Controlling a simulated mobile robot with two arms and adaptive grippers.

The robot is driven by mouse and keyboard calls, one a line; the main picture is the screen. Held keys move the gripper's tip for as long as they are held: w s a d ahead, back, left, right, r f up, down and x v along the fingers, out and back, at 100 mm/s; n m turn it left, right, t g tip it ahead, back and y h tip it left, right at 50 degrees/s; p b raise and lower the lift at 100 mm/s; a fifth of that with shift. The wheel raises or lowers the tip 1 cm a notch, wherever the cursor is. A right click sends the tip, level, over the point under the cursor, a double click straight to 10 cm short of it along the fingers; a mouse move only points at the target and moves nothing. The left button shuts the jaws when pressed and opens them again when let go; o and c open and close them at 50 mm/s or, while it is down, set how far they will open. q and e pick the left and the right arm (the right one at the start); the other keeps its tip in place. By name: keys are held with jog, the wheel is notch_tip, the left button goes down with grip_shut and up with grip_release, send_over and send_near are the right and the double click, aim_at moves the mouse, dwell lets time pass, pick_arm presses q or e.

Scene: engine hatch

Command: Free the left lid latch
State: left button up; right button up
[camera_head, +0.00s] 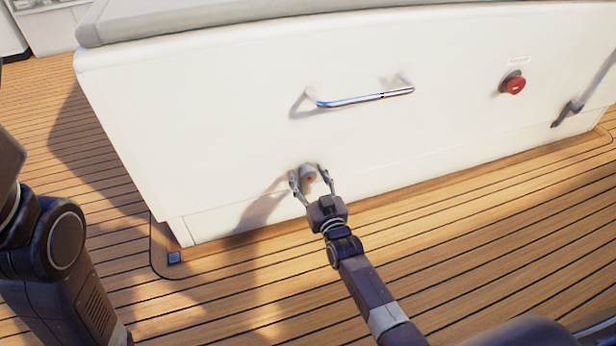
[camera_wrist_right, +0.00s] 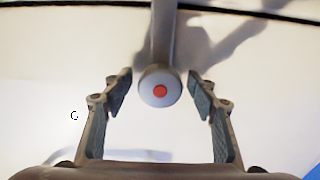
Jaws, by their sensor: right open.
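The left lid latch (camera_head: 308,177) is low on the white front panel, below the chrome handle. In the head view it shows as a small grey knob with a red dot. In the right wrist view the latch (camera_wrist_right: 159,88) is a round grey knob with a red centre, and a grey bar runs from it to the top of the picture. My right gripper (camera_head: 309,174) is open, with one finger on each side of the knob. The right wrist view shows gaps between both fingers and the knob. My left gripper is not in view.
The chrome handle (camera_head: 365,98) is on the panel above. A red button (camera_head: 514,83) and a dark lever (camera_head: 567,113) are further right. A grey-edged lid (camera_head: 250,18) tops the white box. Wooden deck (camera_head: 480,235) lies clear in front.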

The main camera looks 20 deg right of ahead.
jog(key=c, duration=1.2)
jog(key=shift+o, duration=0.2)
